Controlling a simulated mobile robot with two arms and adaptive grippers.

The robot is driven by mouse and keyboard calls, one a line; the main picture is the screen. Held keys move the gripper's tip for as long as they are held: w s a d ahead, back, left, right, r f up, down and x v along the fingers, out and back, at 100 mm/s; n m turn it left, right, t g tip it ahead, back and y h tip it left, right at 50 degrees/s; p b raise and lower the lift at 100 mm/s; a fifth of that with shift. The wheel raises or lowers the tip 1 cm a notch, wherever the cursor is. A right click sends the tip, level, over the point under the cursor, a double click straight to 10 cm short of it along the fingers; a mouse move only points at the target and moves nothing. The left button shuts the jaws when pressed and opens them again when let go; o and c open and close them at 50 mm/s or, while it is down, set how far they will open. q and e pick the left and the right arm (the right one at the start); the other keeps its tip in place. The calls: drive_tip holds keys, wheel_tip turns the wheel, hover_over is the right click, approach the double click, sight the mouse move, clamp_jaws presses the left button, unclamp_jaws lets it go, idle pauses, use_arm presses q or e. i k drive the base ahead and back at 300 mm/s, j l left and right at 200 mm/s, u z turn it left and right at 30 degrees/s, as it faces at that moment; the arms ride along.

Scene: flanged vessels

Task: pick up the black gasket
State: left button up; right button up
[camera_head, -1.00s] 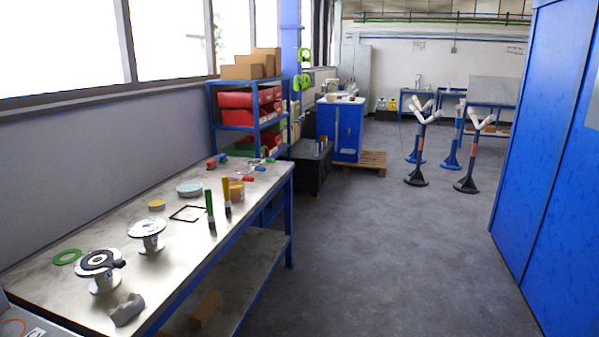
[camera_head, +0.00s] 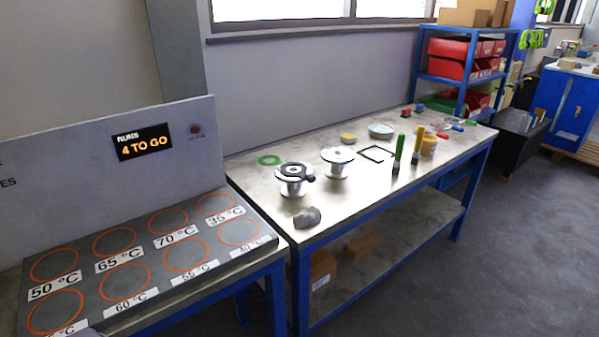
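A black ring with a small tab, which looks like the black gasket (camera_head: 293,169), lies on top of a silver flanged vessel (camera_head: 294,187) near the front left of the workbench. A second silver flanged vessel (camera_head: 337,163) stands just to its right, with no black ring on it. A green ring (camera_head: 269,160) lies flat on the bench behind the first vessel. A grey rounded piece (camera_head: 307,217) lies near the bench's front edge. Neither of my grippers is in view.
The metal workbench (camera_head: 262,184) also holds a black square outline (camera_head: 363,152), green (camera_head: 398,153) and yellow (camera_head: 416,145) upright tools and small containers. A panel of labelled temperature circles (camera_head: 169,243) adjoins it at left. Open floor (camera_head: 520,240) lies at right.

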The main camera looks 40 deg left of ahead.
sight(309, 177)
drive_tip(key=i+j+u, duration=0.1)
drive_tip(key=u, duration=0.35)
drive_tip(key=i+j+u, duration=0.1)
drive_tip(key=u, duration=0.35)
drive_tip(key=i+u, duration=0.2)
drive_tip(key=u, duration=0.25)
drive_tip(key=i+u, duration=0.15)
drive_tip(key=u, duration=0.3)
